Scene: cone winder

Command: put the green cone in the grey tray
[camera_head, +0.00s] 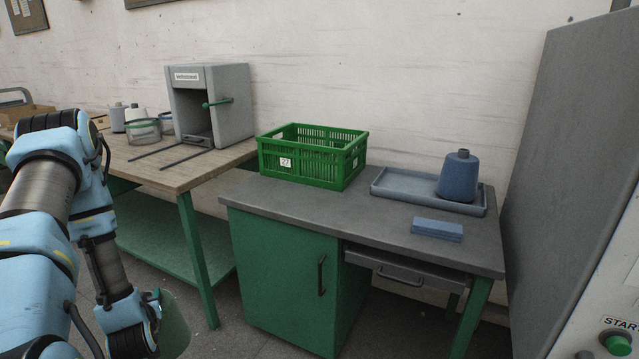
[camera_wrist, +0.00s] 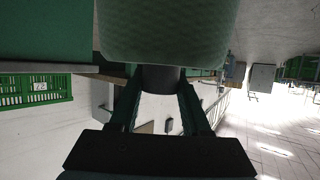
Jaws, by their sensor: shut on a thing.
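The green cone (camera_head: 175,326) hangs at the lower left in the head view, partly hidden by my arm. It fills the top middle of the wrist view (camera_wrist: 165,35). My gripper (camera_wrist: 160,88) is shut on its dark narrow end. In the head view my gripper (camera_head: 155,303) is mostly hidden behind my wrist, low in front of the wooden table. The grey tray (camera_head: 400,193) lies on the dark worktop at the right, well apart from my gripper. A blue cone (camera_head: 459,178) stands upright in the tray's right part; its left part is bare.
A green crate (camera_head: 312,164) stands left of the tray on the worktop (camera_head: 330,207). A blue block (camera_head: 437,229) lies in front of the tray. A grey box-shaped machine (camera_head: 231,105) stands on the wooden table (camera_head: 170,176). A tall grey panel (camera_head: 565,170) bounds the right side.

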